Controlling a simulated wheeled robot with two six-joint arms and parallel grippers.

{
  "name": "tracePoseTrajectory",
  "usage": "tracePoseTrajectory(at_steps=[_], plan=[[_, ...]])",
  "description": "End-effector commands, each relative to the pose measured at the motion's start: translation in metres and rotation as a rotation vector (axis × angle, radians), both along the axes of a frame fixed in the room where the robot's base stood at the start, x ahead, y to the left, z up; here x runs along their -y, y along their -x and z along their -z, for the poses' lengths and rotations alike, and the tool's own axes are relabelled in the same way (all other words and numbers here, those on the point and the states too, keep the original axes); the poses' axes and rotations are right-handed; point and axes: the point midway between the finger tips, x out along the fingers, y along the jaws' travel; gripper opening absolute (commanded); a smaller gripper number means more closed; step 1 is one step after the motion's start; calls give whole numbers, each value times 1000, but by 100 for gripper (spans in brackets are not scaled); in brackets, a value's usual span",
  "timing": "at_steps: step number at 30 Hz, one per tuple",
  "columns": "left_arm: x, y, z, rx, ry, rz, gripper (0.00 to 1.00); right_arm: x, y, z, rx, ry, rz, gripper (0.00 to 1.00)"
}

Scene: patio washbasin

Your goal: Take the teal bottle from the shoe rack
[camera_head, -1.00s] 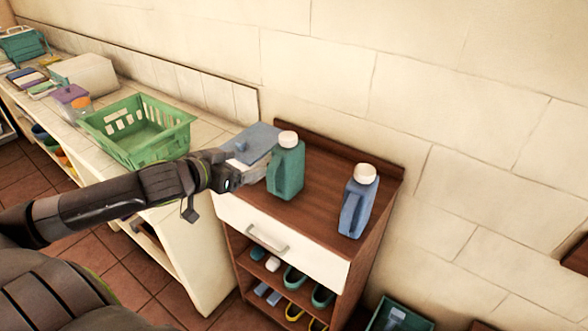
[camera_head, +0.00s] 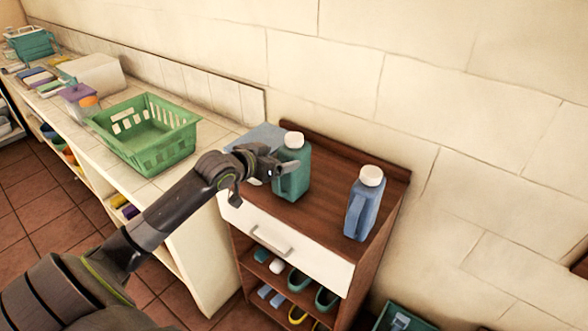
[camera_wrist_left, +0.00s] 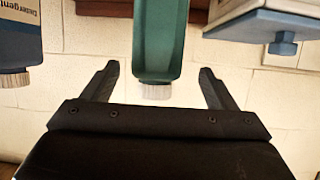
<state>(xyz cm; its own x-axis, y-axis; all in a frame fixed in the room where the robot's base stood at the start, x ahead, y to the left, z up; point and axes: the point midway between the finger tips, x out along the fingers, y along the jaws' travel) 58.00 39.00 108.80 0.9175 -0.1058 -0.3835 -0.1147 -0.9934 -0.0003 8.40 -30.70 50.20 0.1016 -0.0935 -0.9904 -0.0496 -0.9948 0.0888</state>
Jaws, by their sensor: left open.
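The teal bottle (camera_head: 294,182) with a white cap stands upright on the wooden top of the shoe rack (camera_head: 330,205). My left gripper (camera_head: 279,170) is at the bottle's left side, its hand partly covering the bottle in the head view. In the left wrist view, which appears upside down, the teal bottle (camera_wrist_left: 158,40) lies between the two spread fingers (camera_wrist_left: 158,70), with a gap on each side. The left gripper is open and holds nothing. My right gripper is not in view.
A blue bottle (camera_head: 362,207) with a white cap stands to the right on the rack top; it also shows in the left wrist view (camera_wrist_left: 20,45). A green basket (camera_head: 150,135) sits on the counter at left. A wall is behind, and shoes (camera_head: 299,280) fill the shelves below.

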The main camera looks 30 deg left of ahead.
Motion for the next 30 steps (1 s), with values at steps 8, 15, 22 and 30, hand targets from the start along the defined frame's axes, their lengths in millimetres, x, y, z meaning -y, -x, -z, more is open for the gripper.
tracePoseTrajectory(at_steps=[8, 15, 22, 30], plan=[[7, -25, 6, -1, 7, -2, 80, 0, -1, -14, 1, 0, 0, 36], [9, -45, 17, 0, 2, -1, 80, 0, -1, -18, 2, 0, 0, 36], [10, -47, 19, 0, 0, 0, 80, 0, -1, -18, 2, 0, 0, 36], [10, -47, 19, 0, 0, -1, 52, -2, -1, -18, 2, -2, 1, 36]])
